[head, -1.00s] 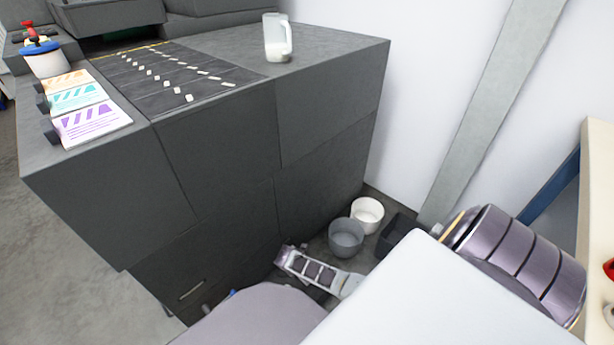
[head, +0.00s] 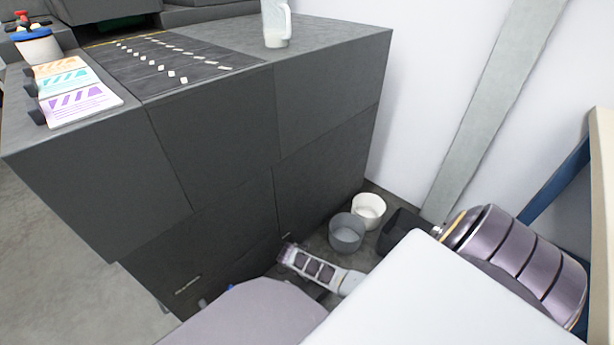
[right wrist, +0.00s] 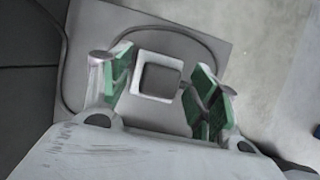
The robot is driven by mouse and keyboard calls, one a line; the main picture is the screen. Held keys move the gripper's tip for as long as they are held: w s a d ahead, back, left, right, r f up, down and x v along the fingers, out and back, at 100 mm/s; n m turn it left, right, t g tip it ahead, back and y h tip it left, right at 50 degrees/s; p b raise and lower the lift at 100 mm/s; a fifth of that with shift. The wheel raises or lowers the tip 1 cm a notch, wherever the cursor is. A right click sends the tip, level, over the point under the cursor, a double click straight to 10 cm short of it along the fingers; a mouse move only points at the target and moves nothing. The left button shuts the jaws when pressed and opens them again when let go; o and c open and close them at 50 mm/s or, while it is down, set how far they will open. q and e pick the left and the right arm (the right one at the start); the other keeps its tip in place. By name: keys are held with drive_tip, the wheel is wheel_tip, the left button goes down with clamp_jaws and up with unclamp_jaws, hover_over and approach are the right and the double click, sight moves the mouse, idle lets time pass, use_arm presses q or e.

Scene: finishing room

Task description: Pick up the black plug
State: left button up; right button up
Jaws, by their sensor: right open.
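In the right wrist view, a dark square block (right wrist: 160,78) sits inside a white square frame on a grey plate (right wrist: 200,28). It may be the black plug, but I cannot tell for sure. A thin dark cable (right wrist: 192,36) curves over the plate and comes back near the block's right side. My right gripper (right wrist: 160,86) is open, with one green-padded finger on each side of the white frame. Whether the fingers touch it is unclear. My left gripper does not show in either view.
A dark cabinet (head: 225,135) fills the left and middle of the head view, with cards (head: 78,103), a pitcher (head: 276,24) and a dark mat on top. A grey bucket (head: 346,232), a white bucket (head: 369,211) and a black bin (head: 398,233) stand by the wall.

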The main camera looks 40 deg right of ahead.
drive_tip(key=shift+f, duration=0.1)
idle(0.5)
drive_tip(key=c, duration=1)
